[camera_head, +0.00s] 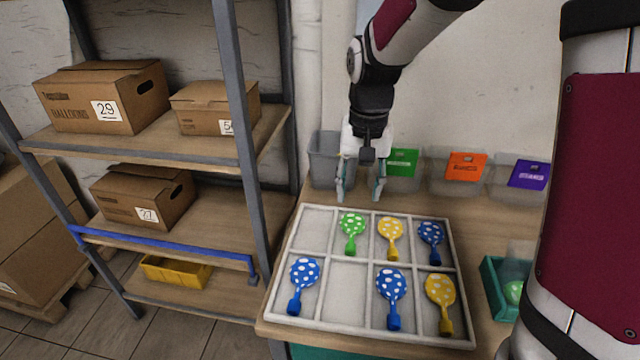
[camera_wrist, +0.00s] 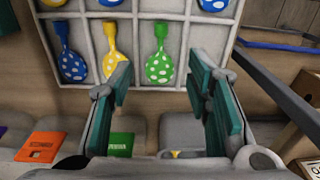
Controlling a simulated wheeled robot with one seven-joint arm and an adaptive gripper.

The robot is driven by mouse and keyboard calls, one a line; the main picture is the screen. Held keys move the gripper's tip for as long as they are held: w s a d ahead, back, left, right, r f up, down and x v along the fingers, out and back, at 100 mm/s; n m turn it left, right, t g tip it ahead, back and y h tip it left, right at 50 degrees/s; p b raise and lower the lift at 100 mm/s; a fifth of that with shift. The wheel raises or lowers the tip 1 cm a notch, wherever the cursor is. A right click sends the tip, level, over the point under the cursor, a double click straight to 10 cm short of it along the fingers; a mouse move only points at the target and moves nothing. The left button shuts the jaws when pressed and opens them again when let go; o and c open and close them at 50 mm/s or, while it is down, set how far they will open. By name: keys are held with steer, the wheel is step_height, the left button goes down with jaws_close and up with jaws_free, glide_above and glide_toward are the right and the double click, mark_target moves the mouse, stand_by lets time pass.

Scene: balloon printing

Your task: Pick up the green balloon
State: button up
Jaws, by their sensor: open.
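The green balloon (camera_head: 352,230) with white dots lies in a back-row compartment of the white divided tray (camera_head: 347,328). It also shows in the wrist view (camera_wrist: 160,66), between and beyond my fingers. My gripper (camera_head: 360,194) is open and empty. It points down above the table behind the tray's back edge, close to the green balloon's compartment and apart from the balloon. In the wrist view my gripper (camera_wrist: 164,105) has its two fingers wide apart, one on each side of the green balloon.
A yellow balloon (camera_head: 390,238) and a blue balloon (camera_head: 431,241) lie right of the green one; more lie in the front row. Bins with green (camera_head: 402,162), orange (camera_head: 466,166) and purple labels stand behind. A shelf (camera_head: 160,145) with boxes is at left. A teal bin (camera_head: 494,288) stands right.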

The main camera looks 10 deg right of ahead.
step_height(320, 180, down, 3)
steer(key=w, duration=0.2)
glide_above(351, 243)
steer(key=f, duration=0.8)
steer(key=shift+w+d+f, duration=0.15)
steer(key=shift+w+f, duration=0.1)
steer(key=shift+w, duration=0.15)
steer(key=shift+s+f, duration=0.2)
steer(key=shift+f, duration=1.1)
steer(key=shift+s+f, duration=0.2)
steer(key=shift+f, duration=1.1)
steer(key=shift+c, duration=0.6)
steer(key=c, duration=0.7)
